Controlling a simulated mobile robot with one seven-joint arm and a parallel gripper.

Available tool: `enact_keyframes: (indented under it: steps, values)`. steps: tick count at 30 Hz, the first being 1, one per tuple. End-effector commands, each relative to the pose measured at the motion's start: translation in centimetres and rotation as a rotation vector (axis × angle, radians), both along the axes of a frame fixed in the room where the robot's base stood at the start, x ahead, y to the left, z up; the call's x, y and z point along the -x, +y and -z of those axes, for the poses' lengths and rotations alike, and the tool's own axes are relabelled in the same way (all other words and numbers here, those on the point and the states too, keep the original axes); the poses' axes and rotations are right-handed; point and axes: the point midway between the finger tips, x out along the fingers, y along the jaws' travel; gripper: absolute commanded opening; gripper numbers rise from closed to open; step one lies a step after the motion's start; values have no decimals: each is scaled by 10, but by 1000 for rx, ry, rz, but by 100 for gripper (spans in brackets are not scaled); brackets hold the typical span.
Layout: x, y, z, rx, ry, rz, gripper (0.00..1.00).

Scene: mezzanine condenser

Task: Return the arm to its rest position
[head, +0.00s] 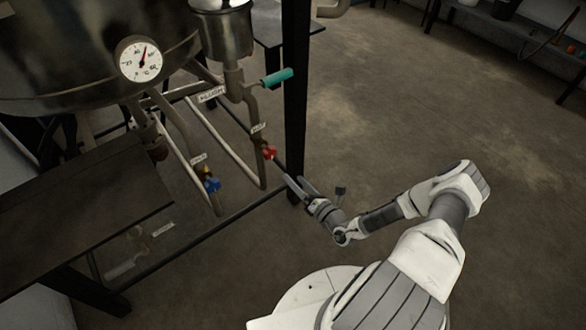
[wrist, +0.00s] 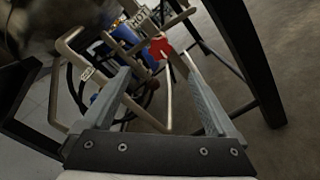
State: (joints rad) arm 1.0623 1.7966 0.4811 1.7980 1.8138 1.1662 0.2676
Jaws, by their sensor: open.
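My gripper (head: 294,183) is open in the head view, at the end of my white and grey arm, close to the red valve handle (head: 269,152) on the pipe tagged HOT. In the wrist view my gripper (wrist: 168,85) has its two fingers spread wide. The red handle (wrist: 159,48) shows beyond and between the fingertips there. Nothing is held between the fingers. I see a gap between the fingertips and the red handle in the head view.
A blue valve (head: 211,184) and a teal lever (head: 277,78) sit on nearby pipes below the metal vessel (head: 85,50) with a dial gauge (head: 140,59). A black frame post (head: 296,100) stands beside my gripper. A dark table (head: 75,215) is at left. Open floor (head: 430,120) lies right.

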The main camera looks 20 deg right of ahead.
Motion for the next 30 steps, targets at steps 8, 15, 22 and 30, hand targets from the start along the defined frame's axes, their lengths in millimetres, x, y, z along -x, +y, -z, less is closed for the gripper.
enact_keyframes:
  steps: [8, 15, 22, 30]
  values:
    - [-1, 1, -3, 9, -5, -10, 93]
    - [-4, 13, -47, 173, -102, -201, 93]
    - [4, 39, -107, 416, -245, -490, 93]
    - [27, 66, -168, 697, -411, -811, 93]
